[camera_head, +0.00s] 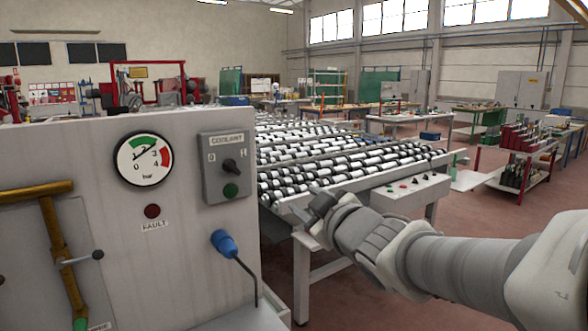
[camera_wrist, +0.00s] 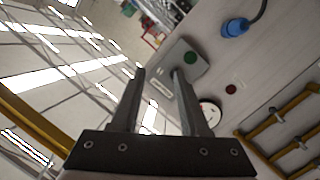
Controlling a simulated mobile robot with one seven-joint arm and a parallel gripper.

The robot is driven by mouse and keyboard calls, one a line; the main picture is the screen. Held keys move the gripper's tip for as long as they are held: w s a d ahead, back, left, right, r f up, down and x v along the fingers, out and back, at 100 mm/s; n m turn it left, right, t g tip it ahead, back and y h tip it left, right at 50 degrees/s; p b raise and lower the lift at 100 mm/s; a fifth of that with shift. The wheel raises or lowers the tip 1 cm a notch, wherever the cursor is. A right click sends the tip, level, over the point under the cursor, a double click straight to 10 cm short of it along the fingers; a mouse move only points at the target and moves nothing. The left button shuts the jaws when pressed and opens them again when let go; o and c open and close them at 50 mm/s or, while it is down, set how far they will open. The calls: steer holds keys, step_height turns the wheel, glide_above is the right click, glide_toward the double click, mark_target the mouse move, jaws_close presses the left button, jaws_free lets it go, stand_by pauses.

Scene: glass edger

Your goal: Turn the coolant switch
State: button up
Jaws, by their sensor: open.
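The coolant switch is a black knob (camera_head: 232,166) on a grey box (camera_head: 211,187) labelled COOLANT, fixed to the front of a light grey panel. In the wrist view my gripper (camera_wrist: 158,72) is open and empty.
On the panel are a pressure gauge (camera_head: 144,159), a dark red FAULT lamp (camera_head: 152,211) and a blue plug (camera_head: 224,243) with a cable. Yellow pipework (camera_head: 62,250) with a lever is at far left. A roller conveyor (camera_head: 345,170) stands behind my gripper.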

mark_target(235, 169)
steer(key=w+a+n+y, duration=0.1)
steer(key=w+a, duration=0.3)
steer(key=a, duration=0.1)
steer(key=w+a+r+n+y, duration=0.1)
steer(key=w+a, duration=0.4)
steer(key=w+a+n+y+p, duration=0.1)
steer(key=w+a+y, duration=0.1)
steer(key=w+a, duration=0.3)
steer(key=shift+a+r+g, duration=0.2)
steer(key=shift+a+g, duration=0.2)
steer(key=shift+a, duration=0.15)
jaws_close()
